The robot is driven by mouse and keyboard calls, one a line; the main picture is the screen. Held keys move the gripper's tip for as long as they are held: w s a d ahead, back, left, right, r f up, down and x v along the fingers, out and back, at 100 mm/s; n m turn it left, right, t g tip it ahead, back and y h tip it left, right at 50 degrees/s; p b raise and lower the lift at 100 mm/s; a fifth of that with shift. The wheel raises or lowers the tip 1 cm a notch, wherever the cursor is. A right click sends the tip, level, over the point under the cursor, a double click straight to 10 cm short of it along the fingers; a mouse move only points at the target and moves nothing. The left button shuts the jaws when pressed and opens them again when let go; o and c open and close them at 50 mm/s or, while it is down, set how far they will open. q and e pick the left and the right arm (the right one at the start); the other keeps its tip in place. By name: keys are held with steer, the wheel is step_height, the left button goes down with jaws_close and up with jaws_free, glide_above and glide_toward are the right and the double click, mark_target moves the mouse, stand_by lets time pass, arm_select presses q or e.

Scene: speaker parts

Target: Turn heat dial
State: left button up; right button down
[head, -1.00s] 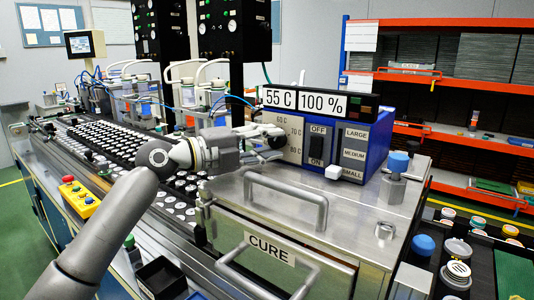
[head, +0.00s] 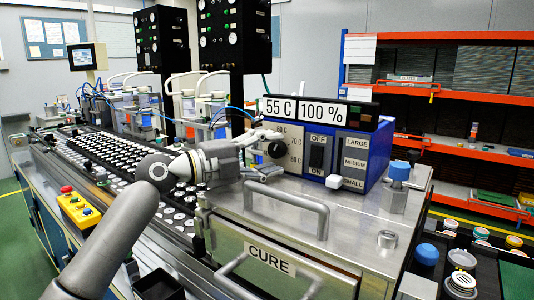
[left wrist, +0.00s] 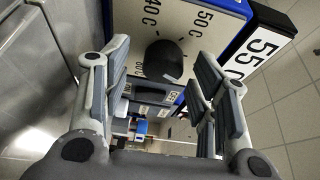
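The black heat dial (head: 277,149) is on the front of the blue and grey control box (head: 378,158), with 60 C, 70 C and 80 C marks readable beside it. The left wrist view shows the dial (left wrist: 163,60) with 40 C and 50 C marks; its pointer is unclear. The display (head: 279,107) reads 55 C and 100 %. My left gripper (head: 262,149) is open at the dial. In the left wrist view, the open fingers of the left gripper (left wrist: 162,70) stand on either side of the dial; I see no clear contact. My right gripper is not in view.
The OFF/ON switch (head: 317,155) and a white slider knob (head: 334,181) sit right of the dial. Below is a metal CURE chamber with a raised handle (head: 288,207). A conveyor of small parts (head: 110,160) runs to the left.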

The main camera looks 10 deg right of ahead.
arm_select(q)
steer(key=shift+a, duration=0.1)
steer(key=v, duration=1.2)
steer(key=shift+f, duration=0.1)
